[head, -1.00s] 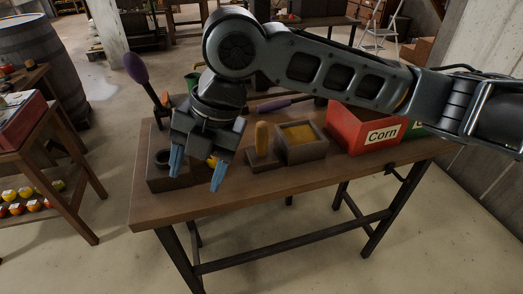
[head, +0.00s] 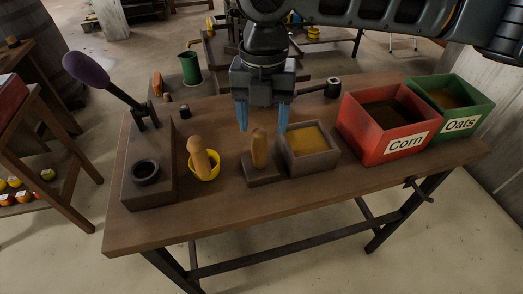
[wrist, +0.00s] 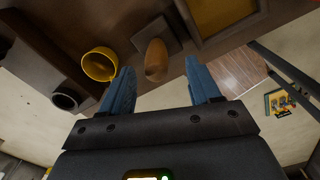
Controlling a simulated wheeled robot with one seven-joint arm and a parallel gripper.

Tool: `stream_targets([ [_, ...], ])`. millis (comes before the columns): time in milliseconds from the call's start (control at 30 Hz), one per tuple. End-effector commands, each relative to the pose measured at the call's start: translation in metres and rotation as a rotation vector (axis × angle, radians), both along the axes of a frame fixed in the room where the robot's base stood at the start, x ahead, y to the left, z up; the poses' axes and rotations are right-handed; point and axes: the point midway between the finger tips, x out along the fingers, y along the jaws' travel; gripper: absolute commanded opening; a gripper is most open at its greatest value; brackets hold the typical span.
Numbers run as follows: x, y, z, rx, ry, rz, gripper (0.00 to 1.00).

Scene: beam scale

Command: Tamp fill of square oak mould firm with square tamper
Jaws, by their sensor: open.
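The square tamper (head: 260,152) stands upright on the bench, its rounded wooden handle rising from a dark square base. It also shows in the wrist view (wrist: 156,60), seen from above between my fingers. The square oak mould (head: 310,158) stands just right of the tamper and holds a yellowish fill (head: 308,138). Part of the mould shows at the top of the wrist view (wrist: 232,30). My gripper (head: 263,125) is open and empty, fingers pointing down, above and around the tamper's handle in the head view. I cannot tell how far above it is.
A yellow cup (head: 206,170) with a wooden-handled tool stands left of the tamper. A dark block with a round hole and purple-knobbed lever (head: 150,190) is farther left. Red Corn (head: 385,150) and green Oats (head: 462,128) bins stand right. A green mug (head: 190,68) is behind.

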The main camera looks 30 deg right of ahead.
Motion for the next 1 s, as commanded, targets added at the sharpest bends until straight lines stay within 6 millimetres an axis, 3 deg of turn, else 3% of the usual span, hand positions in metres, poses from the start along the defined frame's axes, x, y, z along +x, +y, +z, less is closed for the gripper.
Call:
stream_targets([
  [600, -0.001, 0.009, -0.070, 0.001, 0.002, -0.001, 0.62],
  [933, -0.001, 0.009, -0.076, 0.000, 0.000, 0.000, 0.62],
  [1000, -0.001, 0.009, -0.076, 0.000, 0.000, 0.000, 0.55],
])
